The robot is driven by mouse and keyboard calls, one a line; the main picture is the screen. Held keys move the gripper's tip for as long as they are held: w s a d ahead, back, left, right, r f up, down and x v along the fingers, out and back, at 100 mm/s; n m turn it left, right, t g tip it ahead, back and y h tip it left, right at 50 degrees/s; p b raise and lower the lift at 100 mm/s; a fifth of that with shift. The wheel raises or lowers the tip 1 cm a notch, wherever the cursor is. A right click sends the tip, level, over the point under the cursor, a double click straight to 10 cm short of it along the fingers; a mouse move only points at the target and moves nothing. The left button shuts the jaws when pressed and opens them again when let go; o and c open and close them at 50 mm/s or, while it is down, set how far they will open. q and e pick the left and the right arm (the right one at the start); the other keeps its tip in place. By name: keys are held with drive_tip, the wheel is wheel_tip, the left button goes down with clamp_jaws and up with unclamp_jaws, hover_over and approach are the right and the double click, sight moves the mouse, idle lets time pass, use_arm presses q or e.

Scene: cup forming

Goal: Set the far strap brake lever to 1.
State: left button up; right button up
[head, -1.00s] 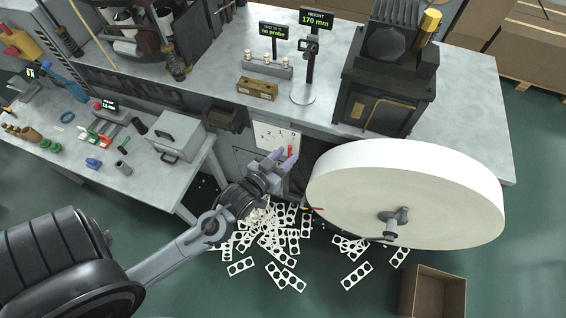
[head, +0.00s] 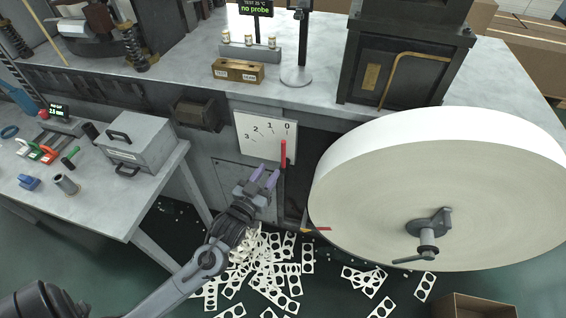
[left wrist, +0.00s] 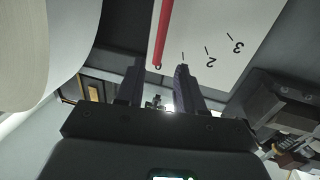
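The red brake lever (head: 283,153) stands nearly upright in front of the white dial plate (head: 252,135), which is marked 0 to 3. Its top lies just under the 0. My left gripper (head: 265,178) is just below and left of the red lever in the head view, its two purple fingertips apart and nothing seen between them. In the left wrist view the open fingers (left wrist: 159,80) point toward the lever (left wrist: 163,32), which shows beyond the gap. The dial plate (left wrist: 225,35) is upside down there. Contact with the lever cannot be told. My right gripper is not in view.
A large white strip roll (head: 450,190) stands close to the right of the lever. A small red-and-yellow piece (head: 316,229) sticks out below it. Punched strip scraps (head: 270,270) litter the floor. A side table with a grey box (head: 140,142) is at left.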

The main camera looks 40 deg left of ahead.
sight(282, 153)
use_arm(q)
drive_tip(key=b+x, duration=0.1)
drive_tip(key=x, duration=0.2)
drive_tip(key=b+x, duration=0.1)
drive_tip(key=x, duration=0.3)
drive_tip(key=b+x, duration=0.2)
drive_tip(key=x, duration=0.2)
drive_tip(key=shift+f, duration=0.3)
clamp_jaws()
